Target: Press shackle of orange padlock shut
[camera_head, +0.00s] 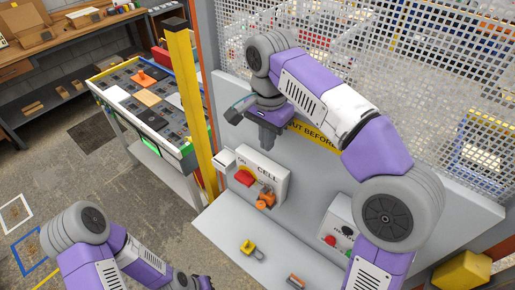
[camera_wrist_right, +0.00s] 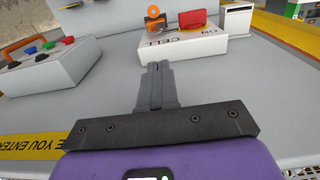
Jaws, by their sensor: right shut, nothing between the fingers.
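The orange padlock (camera_head: 265,201) hangs at a hasp on the front of the white CELL box, just beside the red switch handle (camera_head: 244,177). It also shows in the right wrist view (camera_wrist_right: 153,13), beyond my fingertips. Whether its shackle is open or closed is too small to tell. My right gripper (camera_head: 267,143) is shut and empty, fingers pointing down, above the CELL box and apart from the padlock. In the wrist view the right fingertips (camera_wrist_right: 156,68) are together. My left gripper (camera_head: 192,283) is at the bottom edge, partly cut off; its jaws are unclear.
The white CELL box (camera_head: 278,175) is fixed to the grey panel. A yellow padlock (camera_head: 250,248) and a small orange-and-grey item (camera_head: 295,281) lie on the grey shelf (camera_head: 225,235). A button box (camera_head: 338,222) stands to the right. A yellow post (camera_head: 190,100) rises at left.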

